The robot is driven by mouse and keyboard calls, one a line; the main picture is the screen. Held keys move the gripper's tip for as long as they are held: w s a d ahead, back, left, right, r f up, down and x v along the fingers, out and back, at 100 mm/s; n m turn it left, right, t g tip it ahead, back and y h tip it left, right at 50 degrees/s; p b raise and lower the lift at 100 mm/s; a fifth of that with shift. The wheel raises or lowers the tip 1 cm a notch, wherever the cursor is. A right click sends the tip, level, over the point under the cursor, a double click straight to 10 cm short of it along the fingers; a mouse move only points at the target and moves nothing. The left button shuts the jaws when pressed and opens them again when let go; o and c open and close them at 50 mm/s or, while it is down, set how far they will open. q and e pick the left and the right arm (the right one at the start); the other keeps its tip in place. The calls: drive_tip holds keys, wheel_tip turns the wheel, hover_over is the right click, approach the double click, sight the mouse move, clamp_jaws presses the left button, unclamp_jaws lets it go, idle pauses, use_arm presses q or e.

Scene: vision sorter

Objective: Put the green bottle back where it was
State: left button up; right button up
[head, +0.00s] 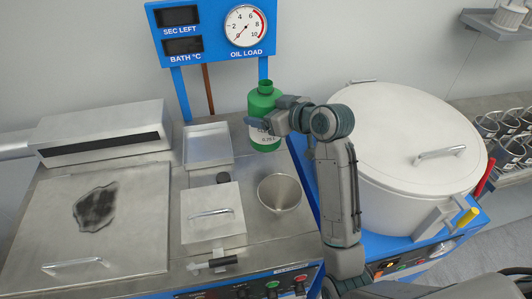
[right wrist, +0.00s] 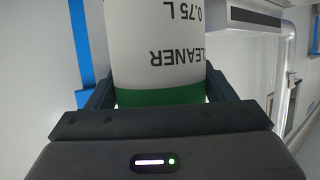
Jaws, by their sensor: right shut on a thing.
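The green bottle (head: 263,103) with a white label stands upright in the head view, behind the metal funnel and right of the shallow tray. My right gripper (head: 268,124) is shut on it at label height. The right wrist view shows the bottle (right wrist: 155,50) between the two dark fingers, its label reading "CLEANER 0.75 L" upside down. I cannot tell whether the bottle's base touches the surface. My left gripper is not in view.
A metal funnel (head: 279,193) and a handled lid (head: 212,214) are in front of the bottle. A shallow tray (head: 208,146) is left of it. A large round lidded vessel (head: 408,140) stands close right of my arm. A gauge panel (head: 214,28) rises behind.

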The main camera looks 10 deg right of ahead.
sight(267, 138)
drive_tip(key=f, duration=0.4)
drive_tip(key=shift+s+p, duration=0.2)
drive_tip(key=shift+p, duration=0.2)
wheel_tip(267, 138, down, 4)
drive_tip(key=shift+w+r+p, duration=0.1)
drive_tip(key=shift+p, duration=0.35)
drive_tip(key=shift+f, duration=0.25)
drive_tip(key=o, duration=1.6)
